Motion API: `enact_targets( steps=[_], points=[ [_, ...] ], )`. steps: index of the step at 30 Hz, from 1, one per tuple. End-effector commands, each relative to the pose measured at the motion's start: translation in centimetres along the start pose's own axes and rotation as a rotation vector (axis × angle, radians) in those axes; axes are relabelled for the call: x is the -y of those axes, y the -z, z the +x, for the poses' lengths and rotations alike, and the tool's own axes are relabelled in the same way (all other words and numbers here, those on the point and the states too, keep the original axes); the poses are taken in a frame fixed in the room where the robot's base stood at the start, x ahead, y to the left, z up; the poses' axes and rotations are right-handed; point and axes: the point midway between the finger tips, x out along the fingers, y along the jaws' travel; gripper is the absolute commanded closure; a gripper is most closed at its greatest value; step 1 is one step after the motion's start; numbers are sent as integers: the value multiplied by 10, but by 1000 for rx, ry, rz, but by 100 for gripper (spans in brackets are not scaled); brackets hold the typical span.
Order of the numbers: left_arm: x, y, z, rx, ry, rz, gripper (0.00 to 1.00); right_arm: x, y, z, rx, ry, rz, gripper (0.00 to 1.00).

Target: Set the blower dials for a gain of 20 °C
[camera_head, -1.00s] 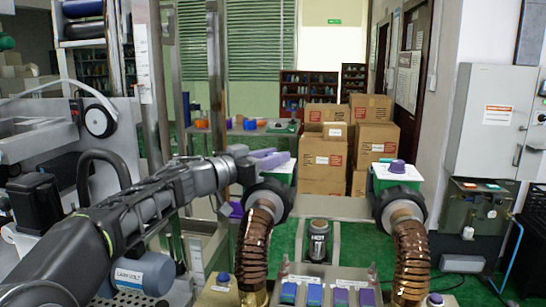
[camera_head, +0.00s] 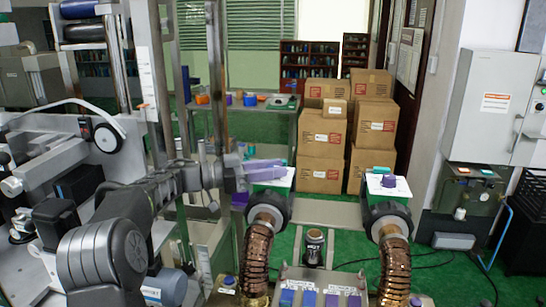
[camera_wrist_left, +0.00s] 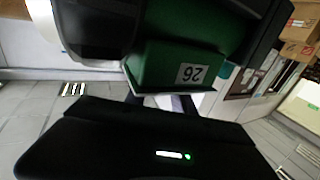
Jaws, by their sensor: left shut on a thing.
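Two blowers stand side by side, each a green box with a white top over a dark round housing and a ribbed copper hose. My left gripper (camera_head: 276,170), with purple fingers, is at the top of the left blower (camera_head: 283,183). It is shut on that blower's dial, which the fingers mostly hide. The right blower (camera_head: 402,188) has a purple dial (camera_head: 389,182) and a small teal part on its white top, with nothing touching it. In the left wrist view a green box (camera_wrist_left: 165,70) carries an upside-down "26" label. My right gripper is out of view.
A dark canister (camera_head: 314,249) stands between the hoses. A panel (camera_head: 318,278) with blue and purple blocks is in front. Cardboard boxes (camera_head: 321,143) are stacked behind. A metal post and machinery crowd the left side.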

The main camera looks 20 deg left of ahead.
Motion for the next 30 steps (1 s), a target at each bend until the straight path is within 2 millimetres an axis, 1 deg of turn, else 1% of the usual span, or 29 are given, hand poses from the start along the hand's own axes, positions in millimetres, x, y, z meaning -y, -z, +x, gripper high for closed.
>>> enact_targets(
  steps=[1, 6, 16, 17, 24, 30],
  points=[
    [1, 1, 0, 0, -13, 0, 100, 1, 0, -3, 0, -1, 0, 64],
    [0, 0, 0, -1, -41, 1, 100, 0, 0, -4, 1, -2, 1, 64],
    [0, 0, 0, -1, -43, 1, 100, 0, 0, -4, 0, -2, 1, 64],
    [0, 0, 0, -1, -43, 1, 67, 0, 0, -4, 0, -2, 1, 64],
    [0, 0, 0, -1, -43, 1, 48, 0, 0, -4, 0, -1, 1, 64],
    [0, 0, 0, -1, -43, 1, 48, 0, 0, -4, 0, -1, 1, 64]
  ],
)
